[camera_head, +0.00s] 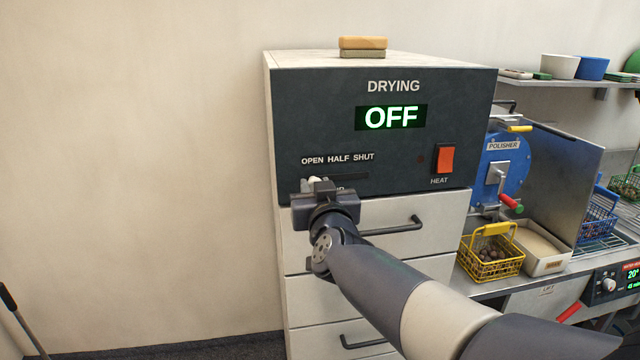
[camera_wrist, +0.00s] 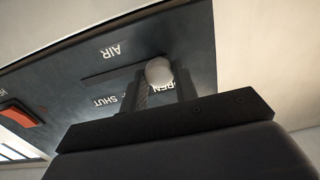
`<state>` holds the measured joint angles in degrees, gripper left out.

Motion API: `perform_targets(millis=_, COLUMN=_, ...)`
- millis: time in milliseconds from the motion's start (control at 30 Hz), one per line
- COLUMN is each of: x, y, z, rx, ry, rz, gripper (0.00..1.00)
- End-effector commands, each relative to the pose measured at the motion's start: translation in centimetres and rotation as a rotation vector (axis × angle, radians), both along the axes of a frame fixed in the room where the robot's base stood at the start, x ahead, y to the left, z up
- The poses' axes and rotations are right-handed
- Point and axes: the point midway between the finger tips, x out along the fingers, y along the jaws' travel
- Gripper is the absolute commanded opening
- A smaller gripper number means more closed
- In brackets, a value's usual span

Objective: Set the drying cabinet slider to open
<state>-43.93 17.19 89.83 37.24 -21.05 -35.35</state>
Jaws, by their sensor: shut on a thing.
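The drying cabinet (camera_head: 290,110) has a dark front panel with a lit display reading OFF (camera_head: 391,117). Below the display is a horizontal slider slot (camera_head: 352,177) under the labels OPEN, HALF and SHUT. The pale slider knob (camera_head: 314,181) stands at the slot's left end, under OPEN. My gripper (camera_head: 318,187) is at the panel and shut on the knob, hiding part of it. In the wrist view the rounded knob (camera_wrist: 159,71) sits between my two fingers (camera_wrist: 160,88), partly covering the word OPEN.
An orange heat switch (camera_head: 446,159) is right of the slot. Drawers with dark handles (camera_head: 395,228) lie below the panel. A yellow basket (camera_head: 491,258) and a blue polisher (camera_head: 502,165) stand to the right.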

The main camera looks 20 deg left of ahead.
Motion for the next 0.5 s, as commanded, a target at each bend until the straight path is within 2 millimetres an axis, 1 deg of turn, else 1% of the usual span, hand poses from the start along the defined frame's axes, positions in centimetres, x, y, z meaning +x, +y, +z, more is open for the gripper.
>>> perform_targets(millis=100, x=-0.17, y=0.21, z=0.02, rx=0.000, ry=0.000, rz=0.006, gripper=0.00)
perform_targets(millis=133, x=-0.17, y=0.22, z=0.02, rx=0.000, ry=0.000, rz=0.006, gripper=0.30)
perform_targets(millis=367, x=-0.12, y=0.16, z=0.02, rx=0.000, ry=0.000, rz=0.004, gripper=0.49)
perform_targets(millis=500, x=-0.09, y=0.12, z=0.02, rx=0.000, ry=0.000, rz=0.004, gripper=0.49)
